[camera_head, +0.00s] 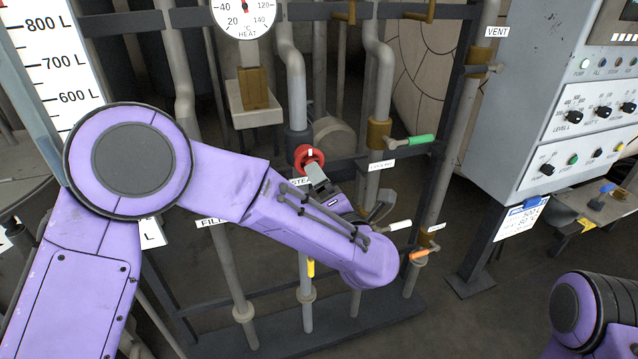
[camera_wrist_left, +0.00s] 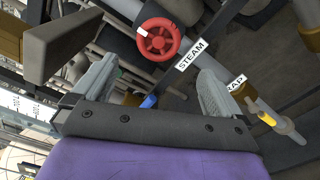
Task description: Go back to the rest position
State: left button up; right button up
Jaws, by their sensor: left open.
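My left arm (camera_head: 310,230) reaches across the pipe rack in the head view. In the left wrist view my left gripper (camera_wrist_left: 158,70) is open, with its two grey fingers wide apart and nothing between them. The red STEAM handwheel (camera_wrist_left: 158,39) shows beyond the fingertips and also in the head view (camera_head: 308,155), where one finger overlaps its lower edge. I cannot tell whether they touch. Part of my right arm (camera_head: 590,310) shows at the lower right of the head view; its gripper is out of view.
A green COOLING handle (camera_head: 421,139), a white handle (camera_head: 400,225) and an orange handle (camera_head: 418,254) stick out right of my left arm. A temperature gauge (camera_head: 243,15) hangs above. The control cabinet (camera_head: 545,110) stands at right, beside a small bench (camera_head: 590,212).

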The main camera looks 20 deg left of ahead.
pick_arm(q)
jog(key=s+a+f+m+g+h, duration=0.1)
jog(key=s+a+f+m+h, duration=0.2)
jog(key=f+m, duration=0.7)
jog(key=s+f+m+g+h, duration=0.1)
jog(key=s+f+m+h, duration=0.35)
jog(key=f+m, duration=0.55)
jog(key=s+a+f+m+g, duration=0.1)
jog(key=s+a+f+g, duration=0.2)
jog(key=s+f, duration=0.3)
jog(key=s+a+f+m+g, duration=0.1)
jog(key=s+a+f+g, duration=0.2)
jog(key=s, duration=1)
jog(key=s+a+f+m+g, duration=0.1)
jog(key=s+a+f+g, duration=0.2)
jog(key=s+a+f, duration=0.5)
notch_tip(320, 180, down, 3)
jog(key=shift+s+a+r+g+y, duration=0.2)
jog(key=shift+s+g+y, duration=0.25)
jog(key=shift+s, duration=0.35)
jog(key=shift+w, duration=0.1)
